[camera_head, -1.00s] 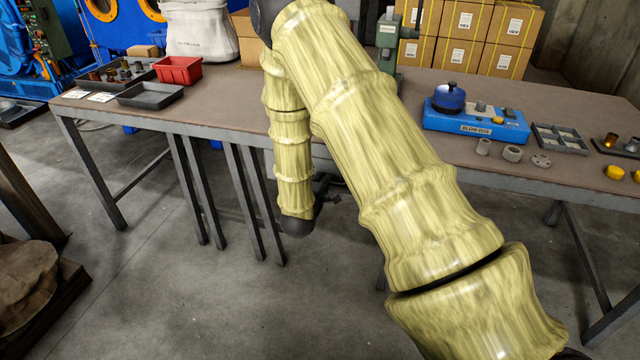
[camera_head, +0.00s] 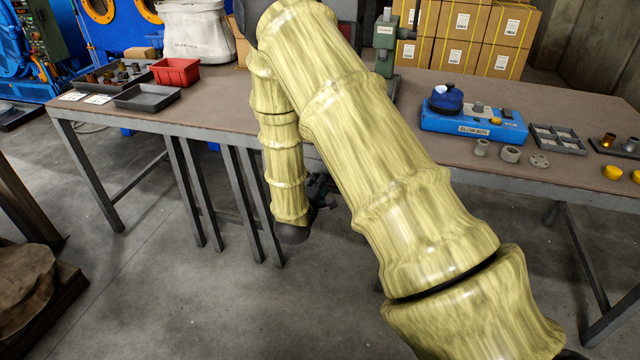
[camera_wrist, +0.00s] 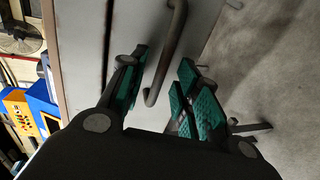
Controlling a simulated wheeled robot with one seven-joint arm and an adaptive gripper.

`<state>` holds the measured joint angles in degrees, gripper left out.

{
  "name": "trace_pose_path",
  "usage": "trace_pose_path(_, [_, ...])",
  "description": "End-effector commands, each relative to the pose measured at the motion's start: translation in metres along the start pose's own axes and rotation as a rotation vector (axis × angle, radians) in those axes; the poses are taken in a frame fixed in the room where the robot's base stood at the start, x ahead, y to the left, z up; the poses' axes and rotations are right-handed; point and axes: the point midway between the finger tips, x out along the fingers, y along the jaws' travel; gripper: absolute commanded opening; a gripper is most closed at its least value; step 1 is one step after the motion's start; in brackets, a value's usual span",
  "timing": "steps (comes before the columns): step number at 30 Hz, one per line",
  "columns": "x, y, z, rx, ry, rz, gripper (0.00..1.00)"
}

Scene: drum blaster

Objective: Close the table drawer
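The drawer front (camera_wrist: 137,28) is a pale grey panel in the wrist view, with a dark curved bar handle (camera_wrist: 168,52) on it. My gripper (camera_wrist: 160,88) has green-padded fingers spread apart. The near end of the handle lies between the fingertips in the picture; I see no finger closed on it, and contact cannot be told. In the head view my gripper (camera_head: 320,188) is a small dark shape below the table's front edge, partly hidden by my arm. My arm hides the drawer there, so how far it stands out cannot be told.
The brown-topped table (camera_head: 225,105) carries a red bin (camera_head: 176,72), a black tray (camera_head: 147,97), a blue box (camera_head: 472,122) and small parts. Cardboard boxes (camera_head: 490,35) stand behind. Grey table legs (camera_head: 195,190) stand left of my gripper. The concrete floor in front is clear.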

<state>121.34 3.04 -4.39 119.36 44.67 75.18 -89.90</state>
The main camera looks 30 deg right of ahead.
Motion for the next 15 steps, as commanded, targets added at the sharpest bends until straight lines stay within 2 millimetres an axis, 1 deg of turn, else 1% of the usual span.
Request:
trace_pose_path(1, [-0.010, 0.000, -0.001, -0.003, 0.004, 0.000, 0.32])
trace_pose_path(9, [-0.059, 0.000, -0.001, -0.002, 0.003, 0.000, 0.32])
trace_pose_path(15, [-0.085, 0.000, 0.000, -0.002, 0.002, 0.001, 0.32])
